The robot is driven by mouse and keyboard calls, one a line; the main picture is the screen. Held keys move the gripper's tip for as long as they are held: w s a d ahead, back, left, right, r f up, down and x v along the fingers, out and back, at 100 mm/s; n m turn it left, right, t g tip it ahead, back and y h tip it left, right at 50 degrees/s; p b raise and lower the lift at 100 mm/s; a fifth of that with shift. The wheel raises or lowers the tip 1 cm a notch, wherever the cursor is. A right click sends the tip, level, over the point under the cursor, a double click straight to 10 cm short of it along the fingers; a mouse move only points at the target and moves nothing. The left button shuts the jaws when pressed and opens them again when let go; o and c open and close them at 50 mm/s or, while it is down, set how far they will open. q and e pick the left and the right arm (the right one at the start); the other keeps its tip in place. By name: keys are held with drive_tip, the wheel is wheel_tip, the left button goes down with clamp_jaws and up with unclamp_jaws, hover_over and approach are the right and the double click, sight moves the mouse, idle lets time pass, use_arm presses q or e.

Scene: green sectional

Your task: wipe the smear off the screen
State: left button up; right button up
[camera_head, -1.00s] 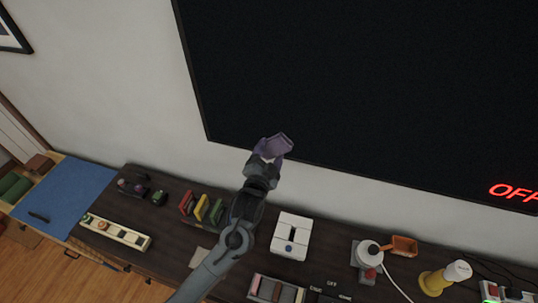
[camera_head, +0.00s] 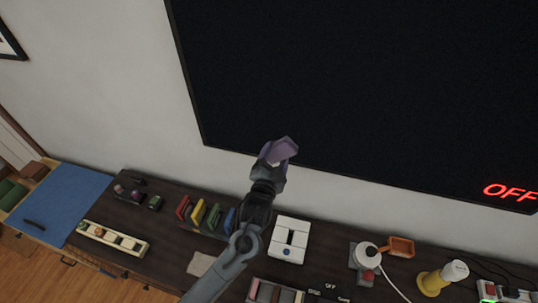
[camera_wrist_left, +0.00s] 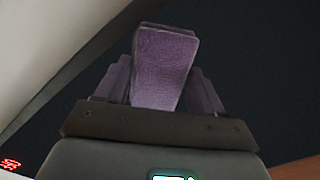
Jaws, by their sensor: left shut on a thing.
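The screen (camera_head: 360,80) is a large black panel on the wall, with red "OFF" letters at its lower right. I cannot make out a smear on its visible part. My left gripper (camera_head: 276,160) is shut on a purple cloth-like pad (camera_head: 284,149) in front of the screen's lower left edge. In the left wrist view the purple pad (camera_wrist_left: 163,70) stands between the two fingers of the left gripper (camera_wrist_left: 160,92), with the dark screen (camera_wrist_left: 265,70) behind it. I cannot tell whether the pad touches the screen. My right gripper is not in view.
Below the screen runs a dark sideboard (camera_head: 165,240). It holds colored upright blocks (camera_head: 205,214), a white switch box (camera_head: 289,240), a yellow-based bottle (camera_head: 440,278), an orange tray (camera_head: 401,246) and a white strip (camera_head: 113,240). A blue mat (camera_head: 62,203) lies at the left.

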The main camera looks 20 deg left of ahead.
use_arm(q)
drive_tip(key=shift+d, duration=0.6)
drive_tip(key=shift+w+d+p, duration=0.1)
drive_tip(key=shift+w+p, duration=0.05)
drive_tip(key=shift+p, duration=0.15)
drive_tip(key=shift+a, duration=0.4)
drive_tip(key=a+p, duration=0.1)
drive_tip(key=a, duration=0.2)
drive_tip(key=shift+s+a, duration=0.2)
drive_tip(key=shift+p, duration=0.3)
drive_tip(key=s+p, duration=0.3)
drive_tip(key=s, duration=0.3)
drive_tip(key=shift+d+p, duration=0.3)
drive_tip(key=shift+p, duration=0.05)
